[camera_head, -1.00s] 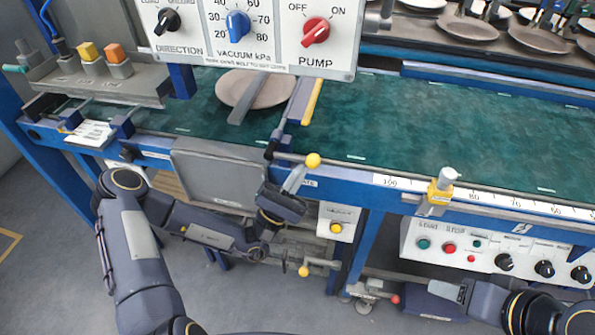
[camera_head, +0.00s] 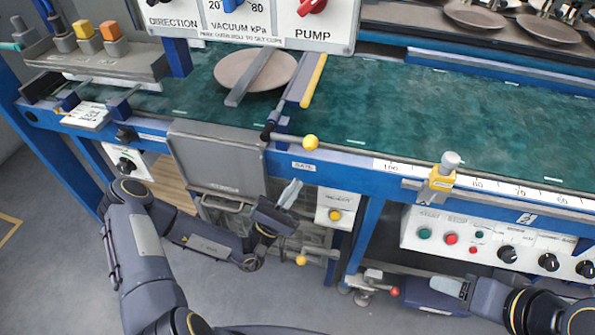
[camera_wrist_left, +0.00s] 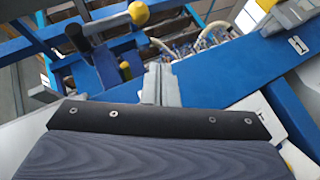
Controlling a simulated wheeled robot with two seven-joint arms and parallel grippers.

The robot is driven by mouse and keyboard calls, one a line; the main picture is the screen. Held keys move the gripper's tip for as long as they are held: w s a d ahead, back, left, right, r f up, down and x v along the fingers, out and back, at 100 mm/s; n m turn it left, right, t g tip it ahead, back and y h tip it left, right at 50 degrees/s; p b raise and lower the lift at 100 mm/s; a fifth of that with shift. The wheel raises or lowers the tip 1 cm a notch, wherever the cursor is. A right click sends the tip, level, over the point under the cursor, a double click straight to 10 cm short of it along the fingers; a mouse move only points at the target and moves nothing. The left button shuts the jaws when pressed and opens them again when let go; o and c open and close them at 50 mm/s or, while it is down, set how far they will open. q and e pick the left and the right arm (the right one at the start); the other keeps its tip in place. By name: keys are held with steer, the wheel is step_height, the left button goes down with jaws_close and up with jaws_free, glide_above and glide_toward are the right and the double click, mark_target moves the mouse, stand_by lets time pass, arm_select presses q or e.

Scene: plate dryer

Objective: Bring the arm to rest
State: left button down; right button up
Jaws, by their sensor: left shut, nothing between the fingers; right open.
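My left arm comes in from the left in the head view. Its gripper (camera_head: 289,194) is shut and empty, in front of the machine's blue frame and below the yellow ball of the gate lever (camera_head: 310,142), apart from it. In the left wrist view the closed fingers (camera_wrist_left: 160,84) point up, with nothing between them. My right gripper (camera_head: 468,288) is low at the right, below the button panel. Its fingers are small in the head view and their opening is hard to make out.
A button panel (camera_head: 490,240) is at the right. The floor at lower left is clear.

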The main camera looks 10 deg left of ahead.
arm_select(q)
steer(key=shift+s+d+f, duration=0.1)
steer(key=shift+s+f, duration=0.5)
steer(key=shift+f, duration=0.25)
steer(key=shift+s+f, duration=0.6)
steer(key=shift+f, duration=0.25)
